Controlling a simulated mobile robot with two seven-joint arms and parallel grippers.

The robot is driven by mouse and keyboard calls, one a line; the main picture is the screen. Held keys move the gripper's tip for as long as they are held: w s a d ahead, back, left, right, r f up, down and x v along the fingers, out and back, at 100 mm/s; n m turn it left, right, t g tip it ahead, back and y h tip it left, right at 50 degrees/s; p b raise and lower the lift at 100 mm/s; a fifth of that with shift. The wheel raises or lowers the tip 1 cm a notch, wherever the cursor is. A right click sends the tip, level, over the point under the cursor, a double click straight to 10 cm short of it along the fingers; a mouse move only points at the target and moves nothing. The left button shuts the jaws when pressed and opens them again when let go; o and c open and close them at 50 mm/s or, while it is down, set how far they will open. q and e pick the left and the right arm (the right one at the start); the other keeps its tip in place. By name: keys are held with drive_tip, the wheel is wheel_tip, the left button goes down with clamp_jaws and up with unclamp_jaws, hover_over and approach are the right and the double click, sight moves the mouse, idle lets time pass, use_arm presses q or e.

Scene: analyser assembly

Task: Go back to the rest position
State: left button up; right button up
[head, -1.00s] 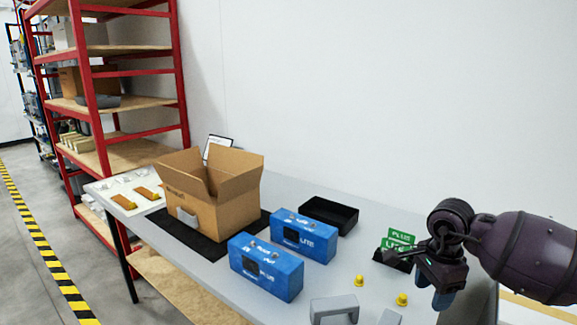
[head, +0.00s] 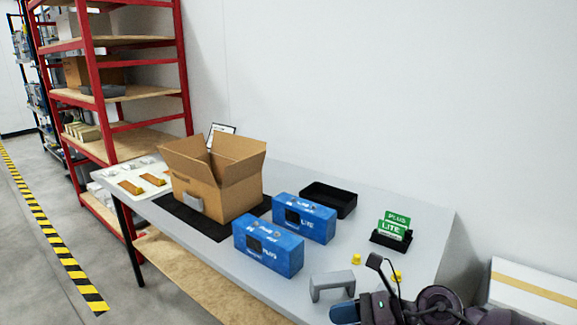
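My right gripper (head: 352,311) is low at the bottom right of the head view, in front of the table's near edge. Its fingers point left and are partly cut off by the frame, so I cannot tell whether they are open. I see nothing held in it. My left gripper is not in view. Two blue analyser boxes stand on the grey table: one marked PLUS (head: 268,247) at the front and one marked LITE (head: 304,218) behind it. Green PLUS and LITE cards (head: 394,225) stand in a black holder (head: 390,240).
An open cardboard box (head: 196,192) stands on a black mat (head: 178,214). A black tray (head: 329,199), a grey bracket (head: 332,284) and yellow knobs (head: 396,277) are on the table. Red shelves (head: 97,90) stand at the left. A white box (head: 535,285) is at the right.

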wheel_tip(320, 180, up, 4)
drive_tip(key=d+m+t, duration=0.3)
drive_tip(key=m+t, duration=1)
drive_tip(key=m, duration=0.4)
drive_tip(key=s+d+f+m+t+h, duration=0.15)
drive_tip(key=d+f+m+h, duration=0.25)
drive_tip(key=d+m+h, duration=0.45)
drive_tip(key=s+d+f+m+h, duration=0.35)
drive_tip(key=m+h, duration=0.25)
drive_tip(key=m, duration=0.5)
drive_tip(key=s+d+f+m+g+h, duration=0.2)
drive_tip(key=s+d+f+m+g, duration=0.2)
drive_tip(key=s+f+m+g, duration=0.65)
drive_tip(key=s+f+m+g+y, duration=0.2)
drive_tip(key=s+g, duration=0.2)
drive_tip(key=s, duration=1.1)
drive_tip(key=w+f+t+p, duration=0.2)
drive_tip(key=w+f+t, duration=0.2)
drive_tip(key=w+t, duration=0.5)
drive_tip(key=shift+w+a+f+n+t, duration=0.15)
drive_tip(key=shift+w+a+n+t, duration=0.2)
drive_tip(key=shift+a+n, duration=0.1)
